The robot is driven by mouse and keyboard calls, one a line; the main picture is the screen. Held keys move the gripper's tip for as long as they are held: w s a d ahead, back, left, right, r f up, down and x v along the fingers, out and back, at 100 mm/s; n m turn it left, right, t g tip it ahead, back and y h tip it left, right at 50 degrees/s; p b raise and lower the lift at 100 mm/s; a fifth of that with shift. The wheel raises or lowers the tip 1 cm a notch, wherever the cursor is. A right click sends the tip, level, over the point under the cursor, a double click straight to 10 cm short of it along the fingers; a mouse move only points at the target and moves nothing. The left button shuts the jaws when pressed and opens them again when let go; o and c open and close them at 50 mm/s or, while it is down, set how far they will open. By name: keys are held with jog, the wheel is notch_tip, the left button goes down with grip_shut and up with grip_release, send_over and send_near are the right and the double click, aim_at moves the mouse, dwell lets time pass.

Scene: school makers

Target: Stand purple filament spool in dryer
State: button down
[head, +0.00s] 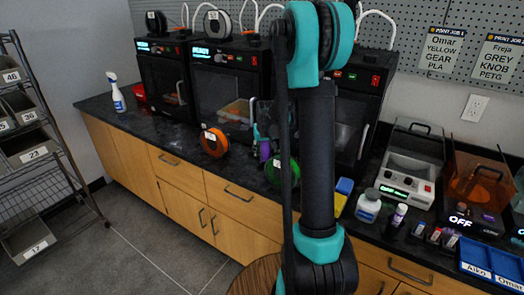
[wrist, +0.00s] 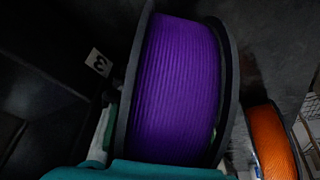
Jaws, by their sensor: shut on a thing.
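The purple filament spool (wrist: 180,85) fills the middle of the wrist view, its dark flanges upright and slightly tilted. In the head view only a sliver of the purple spool (head: 264,151) shows, left of my arm. My gripper (head: 262,128) is there too, mostly hidden behind my arm; its teal part shows at the bottom of the wrist view. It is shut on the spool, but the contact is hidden. A pale grey unit with a clear raised lid and a lit display, which looks like the dryer (head: 425,188), stands on the counter at right.
An orange spool (head: 213,142) and a green spool (head: 280,170) stand at the counter's front edge. Black printers (head: 227,95) line the back. Bottles (head: 368,206), an orange-lidded box (head: 480,185) and blue trays (head: 490,258) crowd the right. Some dark counter is bare at left.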

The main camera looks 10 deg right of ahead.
aim_at(263, 144)
jog(key=c, duration=1.2)
grip_release()
jog(key=shift+r, duration=0.1)
jog(key=v, duration=1.1)
jog(key=shift+s+r, duration=0.1)
jog(key=shift+r, duration=0.15)
jog(key=shift+o, duration=0.8)
jog(key=shift+s+r, duration=0.1)
jog(key=shift+r, duration=0.15)
jog(key=shift+o, duration=0.9)
jog(key=v, duration=0.8)
jog(key=shift+r, duration=0.25)
jog(key=x, duration=1.7)
